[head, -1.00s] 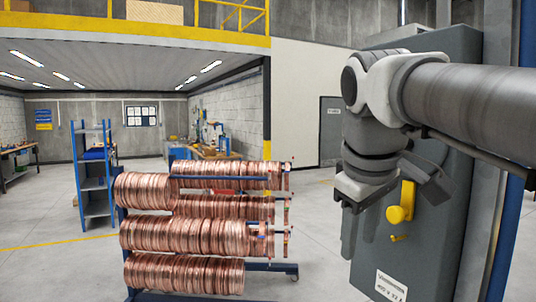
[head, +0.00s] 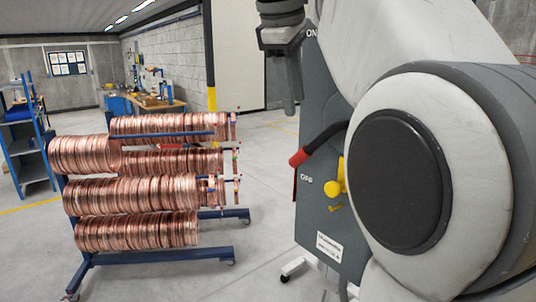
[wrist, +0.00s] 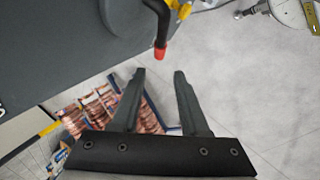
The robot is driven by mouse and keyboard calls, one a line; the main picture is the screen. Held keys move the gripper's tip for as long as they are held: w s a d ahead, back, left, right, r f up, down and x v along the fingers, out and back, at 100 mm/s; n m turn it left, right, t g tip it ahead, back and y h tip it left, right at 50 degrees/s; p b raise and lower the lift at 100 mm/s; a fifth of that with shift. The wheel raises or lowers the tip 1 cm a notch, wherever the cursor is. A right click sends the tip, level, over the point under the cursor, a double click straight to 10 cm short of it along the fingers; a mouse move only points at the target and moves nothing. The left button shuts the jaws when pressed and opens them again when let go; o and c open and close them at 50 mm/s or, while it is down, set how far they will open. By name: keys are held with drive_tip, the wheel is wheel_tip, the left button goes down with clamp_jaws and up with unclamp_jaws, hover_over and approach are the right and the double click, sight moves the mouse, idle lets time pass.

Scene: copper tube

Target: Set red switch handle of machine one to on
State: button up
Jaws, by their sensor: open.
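The grey machine cabinet (head: 318,215) stands right of centre in the head view, partly hidden by my arm. Its switch handle (head: 300,156) is a black lever with a red grip, angled down to the left beside the lower "OFF" label (head: 306,179). An "ON" label (head: 311,32) is near the top. In the wrist view the red tip (wrist: 160,53) lies beyond my fingertips, between them in the picture and apart from both. My gripper (wrist: 160,75) is open and empty. In the head view my gripper (head: 288,105) hangs above the handle, near the cabinet's left edge.
A yellow knob (head: 338,180) sits on the cabinet just right of the red grip. A wheeled rack of copper coils (head: 140,230) stands to the left, with clear floor between it and the cabinet. A blue shelf (head: 30,150) is at far left.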

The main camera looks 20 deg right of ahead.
sight(301, 156)
drive_tip(key=x, duration=1.5)
clamp_jaws()
drive_tip(key=shift+r, duration=0.1)
idle(0.8)
